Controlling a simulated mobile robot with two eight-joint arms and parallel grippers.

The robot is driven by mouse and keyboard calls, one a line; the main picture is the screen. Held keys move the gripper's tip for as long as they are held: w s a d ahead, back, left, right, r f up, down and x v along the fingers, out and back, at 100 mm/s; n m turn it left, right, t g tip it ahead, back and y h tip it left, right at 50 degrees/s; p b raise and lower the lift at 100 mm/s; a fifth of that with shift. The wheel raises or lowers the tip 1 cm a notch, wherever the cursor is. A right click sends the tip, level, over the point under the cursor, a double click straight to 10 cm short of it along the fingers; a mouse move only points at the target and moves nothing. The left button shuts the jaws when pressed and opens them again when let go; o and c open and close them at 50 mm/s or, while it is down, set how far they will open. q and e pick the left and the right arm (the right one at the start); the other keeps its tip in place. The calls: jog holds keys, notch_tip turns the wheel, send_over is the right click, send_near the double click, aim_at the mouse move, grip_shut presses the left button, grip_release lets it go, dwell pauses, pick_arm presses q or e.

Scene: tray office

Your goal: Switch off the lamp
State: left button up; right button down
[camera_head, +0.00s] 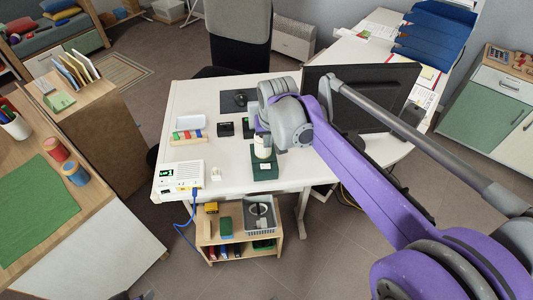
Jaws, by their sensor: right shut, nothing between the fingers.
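My right arm reaches in from the right over the white desk (200,100). Its gripper (263,154) points down, shut and empty, just above a dark green block-like object (264,172) near the desk's front edge. I cannot tell whether it touches that object. I cannot clearly make out a lamp or its switch; the wrist hides part of the desk, and the green object may be a lamp's base. A small white piece (215,174) stands to its left.
A white box with a green display (180,178) and a blue cable stands at the desk's front left. A black monitor (372,95) is behind my arm. A white tray (189,122) and small dark boxes lie farther back. A shelf (240,235) stands below.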

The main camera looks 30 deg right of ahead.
jog(key=b, duration=0.1)
send_near(263, 166)
jog(key=x, duration=0.5)
jog(key=shift+w+d+f, duration=0.15)
jog(key=shift+w+f, duration=0.05)
jog(key=shift+f, duration=0.55)
